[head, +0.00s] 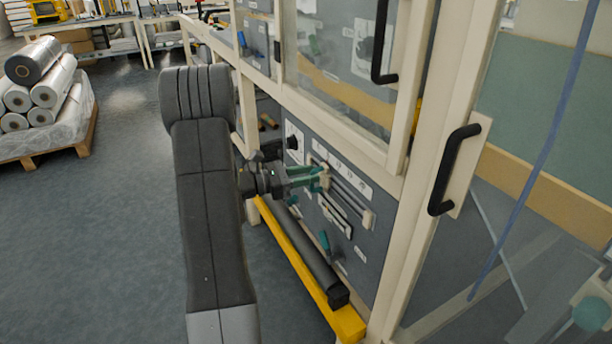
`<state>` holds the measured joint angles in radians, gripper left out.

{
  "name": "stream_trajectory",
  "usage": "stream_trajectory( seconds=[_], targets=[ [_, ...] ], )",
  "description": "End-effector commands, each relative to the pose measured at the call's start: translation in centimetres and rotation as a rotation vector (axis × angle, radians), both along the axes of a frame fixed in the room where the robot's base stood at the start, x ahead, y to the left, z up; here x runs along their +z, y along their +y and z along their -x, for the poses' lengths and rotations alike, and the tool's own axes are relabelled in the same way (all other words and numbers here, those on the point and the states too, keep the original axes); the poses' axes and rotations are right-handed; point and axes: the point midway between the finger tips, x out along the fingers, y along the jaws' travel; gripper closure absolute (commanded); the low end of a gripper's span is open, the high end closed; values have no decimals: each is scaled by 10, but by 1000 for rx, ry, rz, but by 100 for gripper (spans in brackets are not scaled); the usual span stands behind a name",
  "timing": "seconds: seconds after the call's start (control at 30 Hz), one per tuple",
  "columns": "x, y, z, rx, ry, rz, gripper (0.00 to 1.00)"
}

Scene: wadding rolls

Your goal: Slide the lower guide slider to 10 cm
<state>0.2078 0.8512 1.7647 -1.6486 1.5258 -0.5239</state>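A grey control panel (377,190) on the cream machine frame carries two slanting slider tracks. The upper track (349,190) runs down to the right to a pale block (369,218). The lower track (336,214) is a shorter pale-edged strip below it. My gripper (322,178), with green fingers, points right at the panel, at the upper left end of the upper track. A small pale piece shows at its fingertips. I cannot tell whether the fingers are closed on it or which slider it belongs to. The scale markings are too small to read.
A teal-handled lever (324,240) sits below the tracks and a black knob (292,142) to their upper left. A dark roller (318,262) and a yellow beam (300,268) run along the panel's foot. Black door handles (452,170) stick out at right. Wrapped rolls (45,85) lie on a pallet at left.

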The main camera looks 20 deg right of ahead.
Motion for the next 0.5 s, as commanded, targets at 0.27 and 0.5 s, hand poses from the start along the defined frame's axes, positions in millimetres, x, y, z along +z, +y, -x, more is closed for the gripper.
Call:
stream_trajectory(
  seconds=[0.27, 0.5],
  targets=[
    [0, 0, 0, 0, 0, 0, 86],
    [0, 0, 0, 0, 0, 0, 100]
  ],
)
